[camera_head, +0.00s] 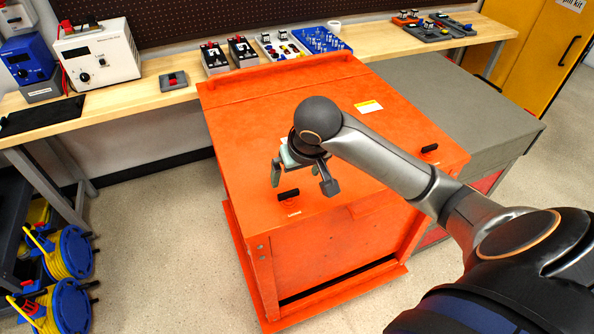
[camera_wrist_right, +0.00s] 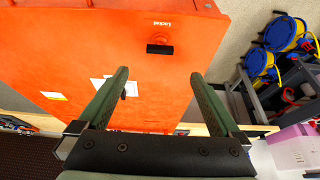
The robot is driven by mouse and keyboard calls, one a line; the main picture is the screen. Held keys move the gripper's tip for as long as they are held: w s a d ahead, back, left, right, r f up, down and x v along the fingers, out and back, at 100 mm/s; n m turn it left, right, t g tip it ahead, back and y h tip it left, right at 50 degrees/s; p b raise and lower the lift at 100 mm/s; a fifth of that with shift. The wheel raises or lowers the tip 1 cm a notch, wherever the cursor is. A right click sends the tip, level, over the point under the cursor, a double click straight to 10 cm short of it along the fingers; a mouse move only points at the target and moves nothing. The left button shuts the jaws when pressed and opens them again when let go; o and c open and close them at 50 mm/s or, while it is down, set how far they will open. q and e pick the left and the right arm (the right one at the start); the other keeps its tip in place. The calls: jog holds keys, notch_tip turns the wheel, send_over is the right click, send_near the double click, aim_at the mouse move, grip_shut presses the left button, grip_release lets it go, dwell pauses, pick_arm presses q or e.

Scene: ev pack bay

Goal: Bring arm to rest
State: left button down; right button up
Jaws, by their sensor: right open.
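My right arm (camera_head: 390,160) reaches in from the right over the orange cabinet (camera_head: 240,130). My right gripper (camera_head: 302,181) is open above the cabinet's top, close to the black handle (camera_head: 288,194) at its front left. In the right wrist view the two green fingers of the gripper (camera_wrist_right: 160,76) are spread wide with nothing between them. The handle (camera_wrist_right: 160,48) shows beyond the fingertips, apart from them, beside a small label reading "Locked". My left gripper is in neither view.
A second black handle (camera_head: 429,148) sits on the cabinet's right side. A grey cabinet (camera_head: 470,105) adjoins it. Behind runs a wooden bench (camera_head: 170,98) with a white power unit (camera_head: 100,55) and trays of parts. Blue-yellow cable reels (camera_head: 70,250) stand at left. Floor at the front left is clear.

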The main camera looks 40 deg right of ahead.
jog(key=shift+s+r, duration=0.2)
jog(key=shift+r, duration=0.25)
jog(key=s+a+f+n+y, duration=0.15)
jog(key=s+a+f, duration=0.25)
jog(key=s+f, duration=0.4)
jog(key=s+a+f+n, duration=0.3)
jog(key=s+f, duration=0.3)
jog(key=s, duration=0.4)
jog(key=w+a+f+t+y, duration=0.1)
jog(key=w+a+f+t, duration=0.1)
jog(key=f, duration=0.3)
jog(key=w+a+f+t+y, duration=0.1)
jog(key=a+f+t, duration=0.1)
jog(key=f, duration=0.4)
jog(key=shift+w+a+f+t, duration=0.25)
jog(key=shift+w+a+t, duration=0.05)
jog(key=shift+w+t, duration=0.1)
